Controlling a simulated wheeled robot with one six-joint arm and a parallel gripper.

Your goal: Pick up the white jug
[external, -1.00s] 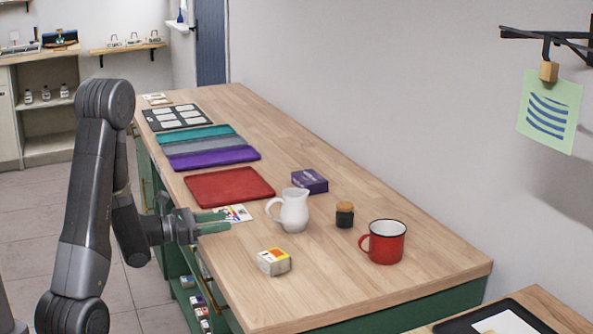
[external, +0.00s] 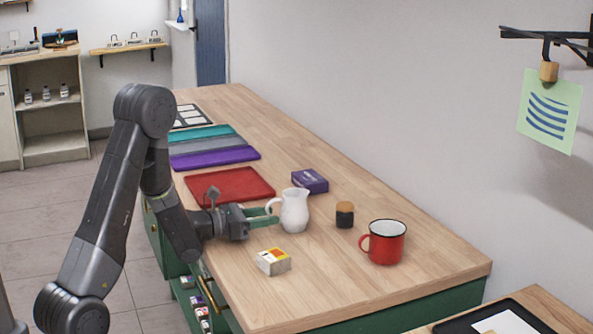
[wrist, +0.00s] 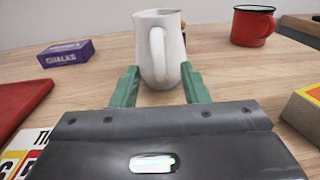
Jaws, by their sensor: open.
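The white jug (external: 294,211) stands upright on the wooden worktop, its handle towards my gripper. In the wrist view the jug (wrist: 172,50) stands straight ahead, with its handle facing the camera. My gripper (external: 262,216) has green fingers and is at the jug's left side in the external view. In the wrist view the open fingers (wrist: 160,86) lie on either side of the jug's lower part and handle. I cannot tell whether they touch it.
A purple chalks box (external: 310,181) lies behind the jug. A dark jar with a cork lid (external: 344,215) and a red mug (external: 386,242) stand to its right. A small white and yellow box (external: 274,262) lies in front. A red mat (external: 235,184) lies behind left.

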